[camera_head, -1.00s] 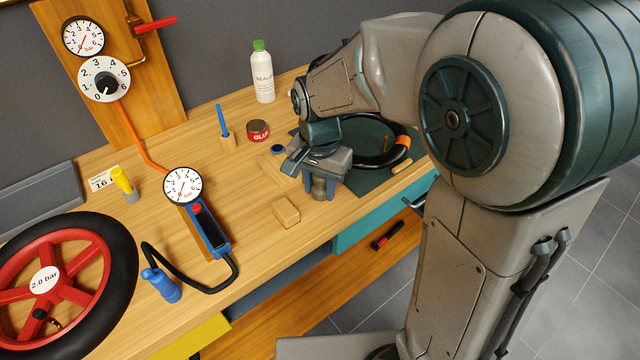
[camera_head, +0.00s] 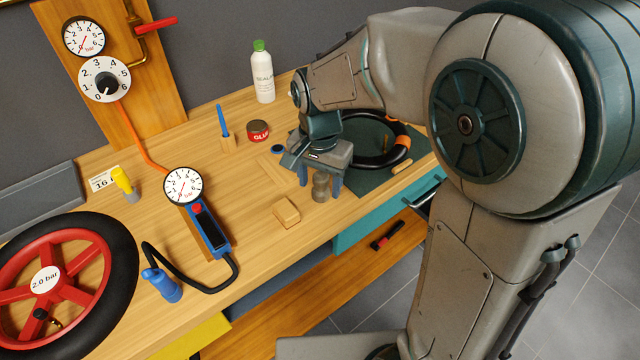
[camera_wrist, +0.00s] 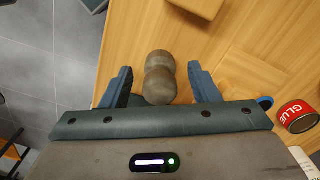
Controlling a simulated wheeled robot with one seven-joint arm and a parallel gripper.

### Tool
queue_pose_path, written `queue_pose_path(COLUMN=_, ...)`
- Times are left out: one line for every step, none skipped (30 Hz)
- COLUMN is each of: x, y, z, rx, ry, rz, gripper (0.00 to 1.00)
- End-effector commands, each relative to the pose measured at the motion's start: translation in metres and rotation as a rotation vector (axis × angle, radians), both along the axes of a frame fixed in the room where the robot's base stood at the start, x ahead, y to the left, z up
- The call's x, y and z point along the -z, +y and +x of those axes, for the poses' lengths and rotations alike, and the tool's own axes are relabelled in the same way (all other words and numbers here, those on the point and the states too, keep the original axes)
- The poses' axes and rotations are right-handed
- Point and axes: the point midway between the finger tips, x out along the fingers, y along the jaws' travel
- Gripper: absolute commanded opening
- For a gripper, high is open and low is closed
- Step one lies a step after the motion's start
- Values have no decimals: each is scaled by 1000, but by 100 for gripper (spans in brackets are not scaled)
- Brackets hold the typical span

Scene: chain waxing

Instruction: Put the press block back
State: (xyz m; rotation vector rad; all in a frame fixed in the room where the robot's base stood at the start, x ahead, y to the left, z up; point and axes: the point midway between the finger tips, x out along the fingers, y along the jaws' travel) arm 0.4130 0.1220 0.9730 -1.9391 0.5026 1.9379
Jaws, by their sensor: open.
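A grey-brown rounded piece with a narrow waist (camera_head: 321,187), seemingly the press block, stands upright on the bench near its front edge. It also shows in the wrist view (camera_wrist: 160,78), between the blue fingers. My gripper (camera_head: 320,180) points down over it and is open. In the wrist view my gripper (camera_wrist: 158,74) has a finger on each side of the piece, with visible gaps. The top of the piece is partly hidden by my gripper in the head view.
A tan block (camera_head: 287,212) lies just left of the gripper. A red glue tin (camera_head: 258,131), a green-capped bottle (camera_head: 263,75) and a blue tool in a wooden holder (camera_head: 224,124) stand behind. A dark tyre (camera_head: 376,143) lies on a mat to the right.

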Motion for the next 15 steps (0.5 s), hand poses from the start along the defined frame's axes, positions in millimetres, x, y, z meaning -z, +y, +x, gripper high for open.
queue_pose_path(x=-12, y=0, z=1, rx=0, ry=-6, rz=2, gripper=55)
queue_pose_path(x=-19, y=0, z=1, rx=0, ry=-6, rz=2, gripper=55)
queue_pose_path(x=-28, y=0, z=1, rx=0, ry=-7, rz=3, gripper=55)
queue_pose_path(x=-35, y=0, z=1, rx=0, ry=-7, rz=2, gripper=55)
queue_pose_path(x=-41, y=0, z=1, rx=0, ry=-7, rz=2, gripper=55)
queue_pose_path(x=-50, y=0, z=1, rx=0, ry=-7, rz=2, gripper=55)
queue_pose_path(x=-57, y=0, z=1, rx=0, ry=-5, rz=2, gripper=55)
queue_pose_path(x=-63, y=0, z=1, rx=0, ry=-6, rz=1, gripper=55)
queue_pose_path(x=-71, y=0, z=1, rx=0, ry=-6, rz=1, gripper=55)
queue_pose_path(x=-76, y=0, z=1, rx=0, ry=-4, rz=1, gripper=55)
queue_pose_path(x=-81, y=0, z=1, rx=0, ry=-5, rz=1, gripper=55)
queue_pose_path(x=-86, y=0, z=1, rx=0, ry=-4, rz=0, gripper=55)
queue_pose_path(x=-90, y=0, z=1, rx=0, ry=-4, rz=0, gripper=55)
queue_pose_path(x=-94, y=0, z=1, rx=0, ry=-4, rz=0, gripper=55)
queue_pose_path(x=-97, y=0, z=0, rx=0, ry=-3, rz=1, gripper=55)
